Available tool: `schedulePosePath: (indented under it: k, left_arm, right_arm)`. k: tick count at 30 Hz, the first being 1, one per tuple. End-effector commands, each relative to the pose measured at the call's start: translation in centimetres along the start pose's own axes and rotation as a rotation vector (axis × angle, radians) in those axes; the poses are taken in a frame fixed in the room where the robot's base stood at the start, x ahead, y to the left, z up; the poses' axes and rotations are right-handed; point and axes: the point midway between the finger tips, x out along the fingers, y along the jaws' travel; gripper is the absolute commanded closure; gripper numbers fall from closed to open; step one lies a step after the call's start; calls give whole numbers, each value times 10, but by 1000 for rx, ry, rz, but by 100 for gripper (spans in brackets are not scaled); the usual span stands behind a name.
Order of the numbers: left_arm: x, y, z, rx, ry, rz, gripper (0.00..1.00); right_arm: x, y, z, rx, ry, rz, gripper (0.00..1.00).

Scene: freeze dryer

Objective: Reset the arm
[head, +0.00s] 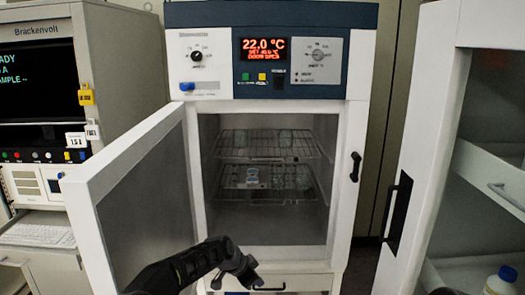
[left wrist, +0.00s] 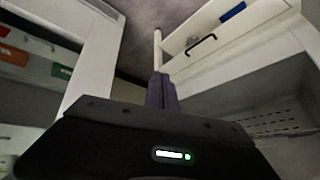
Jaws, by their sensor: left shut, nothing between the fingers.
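My left arm comes in from the bottom of the head view, and my left gripper (head: 250,279) is in front of the lower edge of the freeze dryer (head: 340,190), outside its chamber. In the left wrist view the fingers of my left gripper (left wrist: 161,92) are together, with nothing seen between them. The freeze dryer's door (head: 140,185) stands open to the left. Inside, wire shelves (head: 262,158) hold some small items, including a pale blue and white one (head: 252,175). My right gripper is not in view.
A cabinet with a screen (head: 40,75) and a keyboard (head: 40,234) stands on the left. On the right is an open white cabinet (head: 430,130) with a blue-capped bottle (head: 503,280). A drawer handle (head: 268,288) is close to my left gripper.

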Motion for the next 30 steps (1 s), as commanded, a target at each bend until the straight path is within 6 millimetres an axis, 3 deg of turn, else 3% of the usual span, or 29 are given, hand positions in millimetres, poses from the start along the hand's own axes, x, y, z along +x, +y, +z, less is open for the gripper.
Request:
schedulePosePath:
  k: [5, 6, 9, 14, 18, 21, 24, 30]
  left_arm:
    - [47, 75, 85, -267, -62, 63, 100]
    - [55, 97, 107, -342, -79, 76, 100]
    - [63, 156, 162, -528, -126, 100, 100]
    - [47, 255, 242, -826, -213, 122, 100]
    - [13, 333, 293, -1056, -288, 120, 100]
    - [-11, 371, 315, -1173, -327, 113, 100]
    - [-27, 393, 326, -1240, -350, 107, 100]
    - [-34, 402, 330, -1271, -360, 103, 100]
  right_arm:
    - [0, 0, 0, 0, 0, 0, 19]
    - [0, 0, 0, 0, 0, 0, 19]
    - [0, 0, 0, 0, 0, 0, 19]
    - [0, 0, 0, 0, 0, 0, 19]
    - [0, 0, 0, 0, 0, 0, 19]
    - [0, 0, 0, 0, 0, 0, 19]
    - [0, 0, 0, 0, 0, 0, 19]
    - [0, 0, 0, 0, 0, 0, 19]
